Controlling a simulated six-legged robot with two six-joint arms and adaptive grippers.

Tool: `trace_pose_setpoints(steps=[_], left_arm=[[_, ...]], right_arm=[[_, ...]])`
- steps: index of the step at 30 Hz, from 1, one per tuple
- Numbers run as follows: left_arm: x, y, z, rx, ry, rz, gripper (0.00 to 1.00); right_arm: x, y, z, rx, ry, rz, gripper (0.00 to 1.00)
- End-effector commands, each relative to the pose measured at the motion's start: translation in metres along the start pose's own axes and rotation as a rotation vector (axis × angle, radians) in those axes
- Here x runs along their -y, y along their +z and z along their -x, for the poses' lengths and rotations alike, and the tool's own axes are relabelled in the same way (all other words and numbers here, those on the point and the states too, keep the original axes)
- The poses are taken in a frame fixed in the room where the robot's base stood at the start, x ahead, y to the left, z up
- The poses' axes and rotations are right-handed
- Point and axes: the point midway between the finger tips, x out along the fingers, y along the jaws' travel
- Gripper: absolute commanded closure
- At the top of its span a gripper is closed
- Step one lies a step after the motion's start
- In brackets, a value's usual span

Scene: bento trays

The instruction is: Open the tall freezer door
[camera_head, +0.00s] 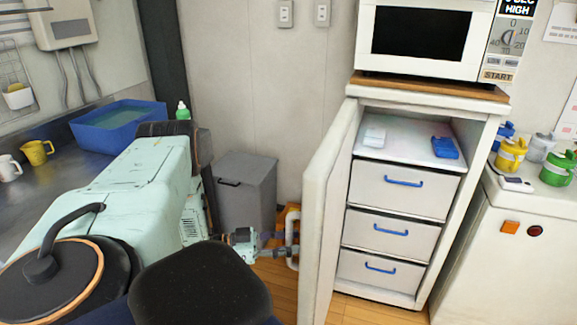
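The tall white freezer (480,190) stands at the right. Its door (330,190) is swung open towards the left, showing a shelf and white drawers with blue handles inside. A white bar handle (291,228) is on the door's outer face. My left gripper (279,253) is small and dark, with its tips at the lower part of this handle. It is too small here to tell whether the fingers are closed around the bar or only touch it. My pale green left arm covers much of the left side. My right gripper is not in view.
A microwave (425,35) sits on top of the freezer. A grey bin (245,195) stands left of the door, with an orange object (286,218) beside it. A counter with a blue basin (118,125) is at the left. Cups stand on the right counter (545,190).

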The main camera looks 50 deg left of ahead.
Motion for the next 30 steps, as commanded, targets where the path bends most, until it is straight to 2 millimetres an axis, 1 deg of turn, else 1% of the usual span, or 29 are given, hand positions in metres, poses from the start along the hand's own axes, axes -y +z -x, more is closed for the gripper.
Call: trace_pose_setpoints(steps=[5,8,11,18,24,27,30], left_arm=[[0.001,-0.001,0.0,-0.002,-0.001,-0.002,0.61],[0.001,-0.001,0.005,-0.002,-0.002,-0.003,0.61],[0.002,-0.001,0.018,-0.002,-0.005,-0.003,0.61],[0.002,0.0,0.068,0.001,-0.005,-0.003,0.61],[0.001,0.001,0.102,0.001,-0.002,-0.001,0.61],[0.001,0.001,0.112,0.001,-0.001,-0.001,0.61],[0.001,0.0,0.118,0.0,0.0,-0.001,0.61]], right_arm=[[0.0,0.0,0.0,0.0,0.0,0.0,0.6],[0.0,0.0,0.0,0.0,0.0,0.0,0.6],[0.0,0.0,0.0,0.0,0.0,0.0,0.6],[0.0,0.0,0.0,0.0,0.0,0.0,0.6],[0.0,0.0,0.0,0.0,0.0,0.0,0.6],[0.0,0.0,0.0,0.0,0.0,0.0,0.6],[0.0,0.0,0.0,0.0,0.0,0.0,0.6]])
